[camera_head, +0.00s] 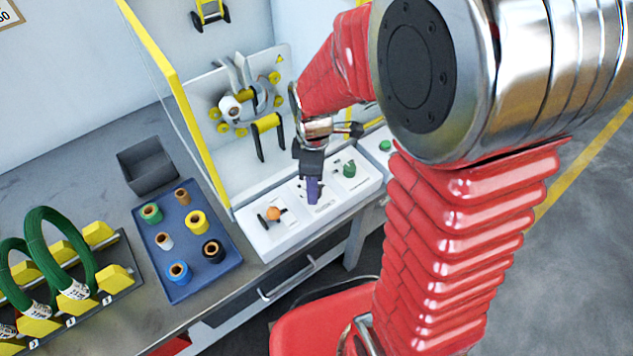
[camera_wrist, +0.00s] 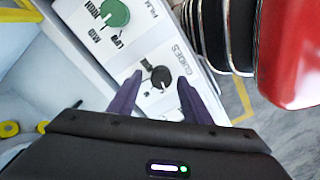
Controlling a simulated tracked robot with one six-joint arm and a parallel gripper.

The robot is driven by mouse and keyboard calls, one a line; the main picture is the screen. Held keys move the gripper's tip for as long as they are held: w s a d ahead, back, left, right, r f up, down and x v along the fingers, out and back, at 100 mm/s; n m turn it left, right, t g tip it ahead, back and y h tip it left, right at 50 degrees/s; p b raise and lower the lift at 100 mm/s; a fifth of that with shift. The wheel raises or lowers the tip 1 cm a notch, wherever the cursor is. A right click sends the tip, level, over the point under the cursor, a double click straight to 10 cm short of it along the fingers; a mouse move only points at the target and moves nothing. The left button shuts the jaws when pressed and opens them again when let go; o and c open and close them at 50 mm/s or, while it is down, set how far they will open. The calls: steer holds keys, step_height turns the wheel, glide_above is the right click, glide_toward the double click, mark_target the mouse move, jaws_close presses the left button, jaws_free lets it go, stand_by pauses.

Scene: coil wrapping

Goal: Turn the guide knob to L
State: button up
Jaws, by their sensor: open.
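The guide knob (camera_wrist: 160,76) is a small round black knob on a white panel, beside the printed word GUIDES, in the wrist view. Its pointer direction and the letters around it are too small to read surely. My gripper (camera_wrist: 159,84) is open, with its two purple fingers on either side of the knob in this view. I cannot tell whether they touch it. In the head view my gripper (camera_head: 313,190) points down over the middle of the white control panel (camera_head: 268,240) and hides the guide knob.
A green knob (camera_wrist: 114,13) with HIGH, MID and LOW marks is close by. An orange knob (camera_head: 273,213) lies left on the panel. A blue tray (camera_head: 218,268) of spools, a grey bin (camera_head: 147,168) and green coils (camera_head: 65,215) stand further left. The wrapping machine (camera_head: 240,105) is behind.

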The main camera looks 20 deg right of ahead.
steer(key=shift+f, duration=0.2)
steer(key=c, duration=1.1)
steer(key=shift+o, duration=0.2)
steer(key=shift+d, duration=0.15)
